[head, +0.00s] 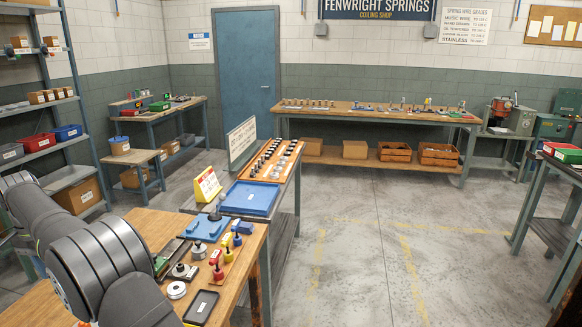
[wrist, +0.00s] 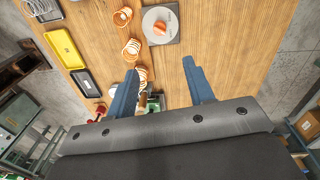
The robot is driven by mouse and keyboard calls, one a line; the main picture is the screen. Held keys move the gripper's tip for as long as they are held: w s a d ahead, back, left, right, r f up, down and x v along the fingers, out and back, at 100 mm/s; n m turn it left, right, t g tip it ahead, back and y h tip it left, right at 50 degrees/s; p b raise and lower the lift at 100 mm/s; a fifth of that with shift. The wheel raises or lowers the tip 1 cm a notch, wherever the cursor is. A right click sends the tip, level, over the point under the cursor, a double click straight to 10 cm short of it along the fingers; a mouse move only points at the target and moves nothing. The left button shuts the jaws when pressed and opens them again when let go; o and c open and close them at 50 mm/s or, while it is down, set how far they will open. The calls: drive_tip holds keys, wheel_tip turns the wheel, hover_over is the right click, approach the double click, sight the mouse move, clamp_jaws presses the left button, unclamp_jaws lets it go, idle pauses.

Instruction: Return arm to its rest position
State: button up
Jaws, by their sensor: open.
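My gripper (wrist: 160,88) shows in the wrist view with its two blue fingers spread apart and nothing between their tips. It is above a wooden tabletop (wrist: 225,40). Copper-coloured coils (wrist: 131,47) lie on the tabletop beyond the left finger, and one is partly hidden by that finger. A grey square plate (wrist: 172,27) with a round white disc and an orange piece is ahead of the fingers. In the head view my dark arm fills the lower left, and my gripper is out of sight there.
In the wrist view a yellow tray (wrist: 64,48) and a black tray (wrist: 88,84) lie left. In the head view, the near bench (head: 240,272) holds several small tools and a black tray (head: 201,307). A blue tray (head: 250,198) stands beyond. The floor (head: 370,260) at right is clear.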

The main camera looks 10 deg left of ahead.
drive_tip(key=f, duration=1.1)
drive_tip(key=d+f, duration=0.1)
drive_tip(key=f, duration=0.5)
drive_tip(key=shift+f, duration=0.2)
drive_tip(key=shift+f, duration=0.1)
drive_tip(key=n, duration=0.6)
drive_tip(key=shift+n, duration=0.3)
drive_tip(key=n, duration=0.4)
drive_tip(key=shift+t, duration=0.3)
drive_tip(key=shift+n, duration=1.6)
idle(0.4)
